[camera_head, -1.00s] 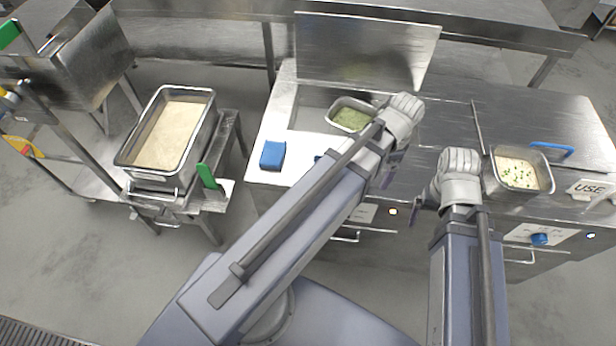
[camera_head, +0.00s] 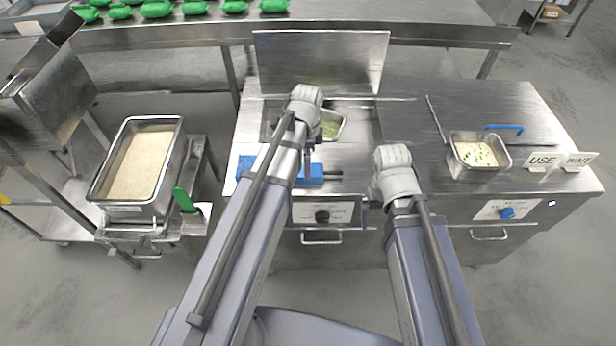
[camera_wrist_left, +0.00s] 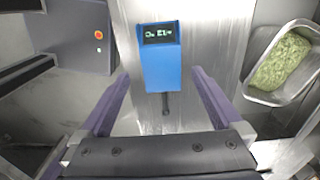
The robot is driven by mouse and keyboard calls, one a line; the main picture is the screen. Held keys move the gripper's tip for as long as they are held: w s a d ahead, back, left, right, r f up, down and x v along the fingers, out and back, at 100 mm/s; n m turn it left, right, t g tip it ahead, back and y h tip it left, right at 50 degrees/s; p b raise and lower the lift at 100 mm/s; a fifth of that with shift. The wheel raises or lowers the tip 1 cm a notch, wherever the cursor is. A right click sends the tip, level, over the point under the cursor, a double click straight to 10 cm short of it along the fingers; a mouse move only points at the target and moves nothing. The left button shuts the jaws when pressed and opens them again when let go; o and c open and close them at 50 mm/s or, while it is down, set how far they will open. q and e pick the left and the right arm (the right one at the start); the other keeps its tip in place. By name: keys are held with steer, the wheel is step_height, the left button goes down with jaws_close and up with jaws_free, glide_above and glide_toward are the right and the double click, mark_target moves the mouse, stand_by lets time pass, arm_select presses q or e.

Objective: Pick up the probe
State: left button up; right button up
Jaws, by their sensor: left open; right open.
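The probe is a blue box with a small dark display and a short black stem. In the left wrist view the probe (camera_wrist_left: 162,68) lies between the two fingers of my left gripper (camera_wrist_left: 157,80), its stem pointing towards the palm. In the head view the probe (camera_head: 310,173) lies on the steel counter, its middle hidden behind my left arm, its stem pointing right. My left gripper is open above it; I cannot tell whether the fingers reach down beside it. My right gripper (camera_head: 365,214) is open and empty at the counter's front edge.
A pan of green food (camera_head: 331,122) stands just behind the probe, a pan of white food (camera_head: 480,153) on the right. A large rice tray (camera_head: 108,207) stands on the left. Signs (camera_head: 541,161) stand at the right. Green packs (camera_head: 157,9) lie on the back shelf.

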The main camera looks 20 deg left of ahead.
arm_select(q)
steer(key=shift+f, duration=0.1)
steer(key=f+b, duration=0.5)
steer(key=shift+w+d, duration=0.15)
steer(key=shift+d, duration=0.05)
steer(key=c, duration=1.4)
steer(key=shift+r, duration=0.1)
step_height(320, 180, up, 16)
steer(key=p, duration=1.6)
